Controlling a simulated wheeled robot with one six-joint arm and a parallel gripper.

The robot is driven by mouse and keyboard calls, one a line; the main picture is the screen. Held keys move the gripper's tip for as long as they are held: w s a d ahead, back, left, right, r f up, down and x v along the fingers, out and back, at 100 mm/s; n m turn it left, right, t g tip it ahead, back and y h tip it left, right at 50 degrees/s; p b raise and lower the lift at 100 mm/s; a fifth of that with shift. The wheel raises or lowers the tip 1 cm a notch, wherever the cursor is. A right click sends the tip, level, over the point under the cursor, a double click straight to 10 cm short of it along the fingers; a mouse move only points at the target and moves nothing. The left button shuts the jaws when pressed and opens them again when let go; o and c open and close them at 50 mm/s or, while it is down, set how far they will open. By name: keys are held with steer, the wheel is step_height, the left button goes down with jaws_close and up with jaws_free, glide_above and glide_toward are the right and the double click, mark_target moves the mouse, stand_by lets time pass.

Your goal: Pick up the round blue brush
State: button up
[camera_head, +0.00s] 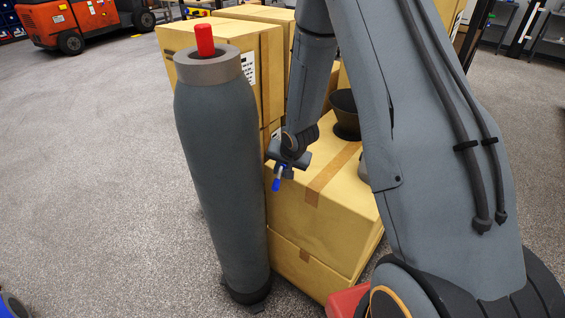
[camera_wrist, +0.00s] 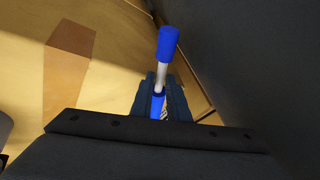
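The blue brush is small and slim, with a blue end and a pale middle section. It shows in the head view (camera_head: 277,184) at my gripper's tip, its blue end pointing down. In the wrist view the brush (camera_wrist: 166,45) sticks out from between the dark fingers, with another blue part between them. My gripper (camera_head: 285,168) is closed around it, and the fingers (camera_wrist: 160,96) press on both sides. The gripper is above the front left edge of a cardboard box stack. The part of the brush inside the fingers is partly hidden.
Stacked cardboard boxes (camera_head: 330,225) stand below and behind the gripper. A dark flared cup-like thing (camera_head: 345,112) is on top. A tall grey cylinder (camera_head: 222,165) with a red piece (camera_head: 205,40) stands close left. An orange vehicle (camera_head: 75,22) is far left. Left floor is open.

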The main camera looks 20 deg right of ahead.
steer(key=shift+f, duration=0.2)
steer(key=shift+c, duration=0.5)
jaws_close()
steer(key=shift+w+r, duration=0.15)
